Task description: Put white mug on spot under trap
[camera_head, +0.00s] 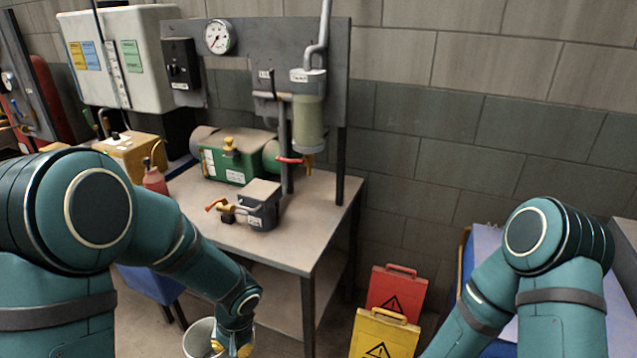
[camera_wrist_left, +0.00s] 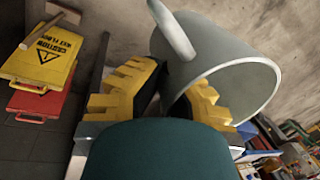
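The white mug (camera_head: 198,338) is at the bottom edge of the head view, below and in front of the workbench. My left gripper (camera_head: 232,346) is on its right side, with one yellow finger inside the rim and one outside. The left wrist view shows the mug (camera_wrist_left: 232,60) tilted, its wall between the gripper's fingers (camera_wrist_left: 165,95), handle toward the top. The trap (camera_head: 309,118) is a cloudy cylinder on the grey panel, with a brass outlet below. The bench top under it (camera_head: 310,195) looks bare; no marked spot is discernible. My right gripper is out of view.
The workbench (camera_head: 285,258) carries a green pump (camera_head: 225,160) and a grey block with an orange-handled valve (camera_head: 262,205). A bench leg stands near the mug. Red (camera_head: 395,290) and yellow (camera_head: 384,335) caution signs stand right of the bench.

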